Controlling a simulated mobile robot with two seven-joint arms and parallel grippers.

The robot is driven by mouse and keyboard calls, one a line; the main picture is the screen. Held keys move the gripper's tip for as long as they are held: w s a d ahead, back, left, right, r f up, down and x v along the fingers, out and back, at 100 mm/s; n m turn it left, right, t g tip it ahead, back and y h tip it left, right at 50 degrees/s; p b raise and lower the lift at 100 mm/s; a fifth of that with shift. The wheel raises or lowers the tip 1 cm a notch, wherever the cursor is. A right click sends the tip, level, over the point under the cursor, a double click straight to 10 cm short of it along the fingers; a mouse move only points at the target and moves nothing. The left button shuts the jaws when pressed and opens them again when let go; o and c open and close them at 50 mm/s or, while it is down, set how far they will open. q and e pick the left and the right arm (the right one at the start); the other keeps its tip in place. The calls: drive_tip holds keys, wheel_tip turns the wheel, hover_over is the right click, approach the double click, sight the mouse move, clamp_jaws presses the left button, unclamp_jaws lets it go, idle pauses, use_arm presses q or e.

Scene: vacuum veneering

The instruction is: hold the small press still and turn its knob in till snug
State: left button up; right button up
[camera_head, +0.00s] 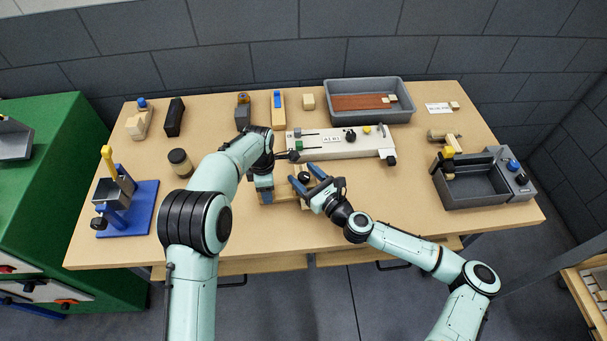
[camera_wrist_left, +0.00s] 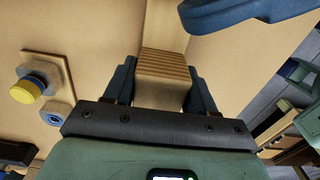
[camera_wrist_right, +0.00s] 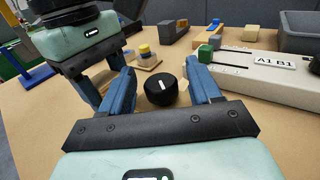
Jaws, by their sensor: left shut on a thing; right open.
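The small press is a pale wooden piece (camera_head: 282,196) near the table's front middle, largely covered by my grippers. My left gripper (camera_head: 265,192) is shut on it; the left wrist view shows the fingers on both sides of a ribbed wooden block (camera_wrist_left: 163,64). The press's knob (camera_wrist_right: 160,90) is black with a white mark on top. In the right wrist view my right gripper (camera_wrist_right: 160,84) is open, with the knob showing between its fingers. Whether either finger touches the knob, I cannot tell. In the head view the right gripper's fingers point up and left, close beside the left gripper.
A white fixture marked A1 B1 (camera_head: 340,144) lies just behind the press. A grey tray (camera_head: 360,86) stands at the back, a grey basin (camera_head: 470,188) at the right, and a blue stand (camera_head: 140,206) at the left. The table's front right is clear.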

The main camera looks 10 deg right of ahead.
drive_tip(key=shift+w+a, duration=0.2)
drive_tip(key=shift+w, duration=0.05)
drive_tip(key=c, duration=1)
drive_tip(key=shift+m+h, duration=0.3)
drive_tip(key=shift+h, duration=0.1)
drive_tip(key=m+t+h, duration=0.1)
drive_tip(key=m+h, duration=0.1)
drive_tip(key=h, duration=0.2)
drive_tip(key=m+t+h, duration=0.2)
drive_tip(key=m+h, duration=0.1)
drive_tip(key=h, duration=0.1)
drive_tip(key=shift+a, duration=0.15)
drive_tip(key=m+h, duration=0.2)
drive_tip(key=h, duration=0.1)
drive_tip(key=m+h, duration=0.3)
drive_tip(key=h, duration=0.1)
drive_tip(key=shift+d+r+g, duration=0.1)
drive_tip(key=shift+d+g, duration=0.1)
drive_tip(key=shift+g, duration=0.1)
drive_tip(key=shift+h, duration=0.4)
